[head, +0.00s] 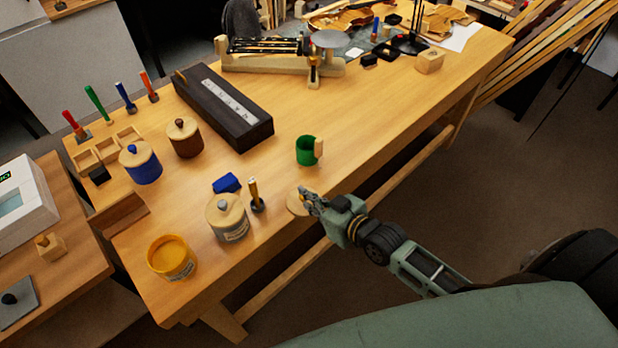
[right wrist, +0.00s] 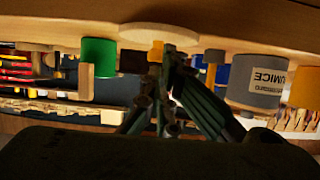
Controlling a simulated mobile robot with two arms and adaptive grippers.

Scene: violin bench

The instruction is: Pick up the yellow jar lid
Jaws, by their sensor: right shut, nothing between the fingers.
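The yellow jar (head: 172,257) stands uncovered at the near left corner of the bench. A round pale wooden lid (head: 296,204) lies on the bench near its front edge. The right wrist view, which appears upside down, also shows this lid (right wrist: 147,32) with a yellow knob (right wrist: 156,50) on it. My right gripper (head: 305,196) is at the lid, its fingers over the lid's right part and close to the knob. The fingers (right wrist: 172,58) are shut with nothing between them. Whether they touch the knob I cannot tell. My left gripper is not in view.
A grey lidded jar (head: 227,218) and an upright wooden-handled tool (head: 256,195) stand left of the lid, near a blue block (head: 227,183). A green cup (head: 307,150) stands behind it. Bare bench lies to the right, beyond the cup.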

